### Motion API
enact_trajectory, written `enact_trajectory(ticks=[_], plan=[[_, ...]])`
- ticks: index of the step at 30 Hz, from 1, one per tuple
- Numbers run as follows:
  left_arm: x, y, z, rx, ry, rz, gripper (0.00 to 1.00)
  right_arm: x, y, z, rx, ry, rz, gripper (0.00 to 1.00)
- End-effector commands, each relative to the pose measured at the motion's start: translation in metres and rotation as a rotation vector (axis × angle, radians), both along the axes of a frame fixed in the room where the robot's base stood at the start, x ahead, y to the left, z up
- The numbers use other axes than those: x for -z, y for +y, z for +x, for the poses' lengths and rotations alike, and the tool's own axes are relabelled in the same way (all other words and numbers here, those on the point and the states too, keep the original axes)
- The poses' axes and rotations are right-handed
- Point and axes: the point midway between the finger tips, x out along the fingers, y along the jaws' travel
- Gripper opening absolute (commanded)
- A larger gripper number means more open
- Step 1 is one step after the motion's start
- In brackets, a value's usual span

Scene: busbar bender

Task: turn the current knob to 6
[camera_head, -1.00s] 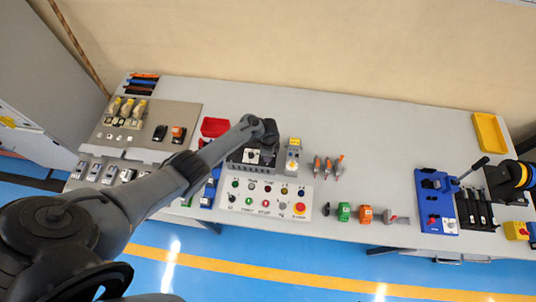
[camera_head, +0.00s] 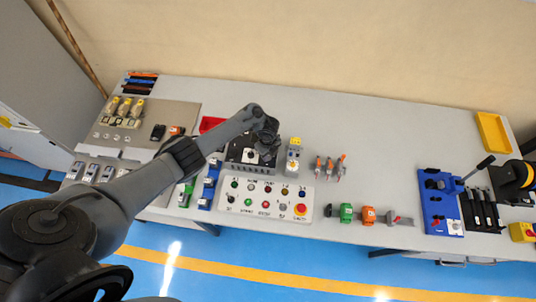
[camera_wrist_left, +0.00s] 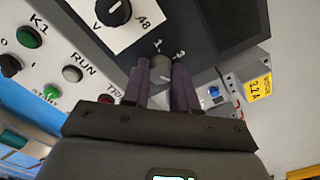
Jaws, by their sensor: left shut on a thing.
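My left gripper (camera_head: 266,146) is over the dark box (camera_head: 236,168) behind the white button panel. In the left wrist view its two fingers (camera_wrist_left: 162,84) are shut on a small grey knob (camera_wrist_left: 160,70) on the dark box, one finger on each side. I take this to be the current knob. Small white marks show beside it, but I cannot read its scale or setting. In the head view the gripper hides the knob. My right gripper is not in view.
A black selector (camera_wrist_left: 113,12) on a white plate sits close to the knob. The button panel (camera_head: 266,213) lies in front. A unit with a yellow motor label (camera_wrist_left: 258,87) stands to the right. Orange-handled tools (camera_head: 330,167) lie farther right; the table behind is clear.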

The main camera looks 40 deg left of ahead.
Motion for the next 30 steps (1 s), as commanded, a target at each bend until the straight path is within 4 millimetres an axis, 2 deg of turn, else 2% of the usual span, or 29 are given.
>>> enact_trajectory(ticks=[17, 18, 22, 30], plan=[[0.0, -0.0003, -0.0002, 0.035, 0.001, 0.0, 0.0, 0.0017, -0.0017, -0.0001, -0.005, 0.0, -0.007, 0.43], [0.0, -0.0003, -0.0002, 0.035, 0.001, 0.0, 0.32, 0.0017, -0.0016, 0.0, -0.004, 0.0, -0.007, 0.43], [-0.0001, -0.0003, -0.0001, 0.034, 0.0, 0.0, 0.52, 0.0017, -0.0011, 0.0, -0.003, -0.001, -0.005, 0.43], [-0.0003, -0.0002, 0.0001, 0.033, 0.0, 0.0, 0.53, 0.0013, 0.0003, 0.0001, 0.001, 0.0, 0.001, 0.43]])
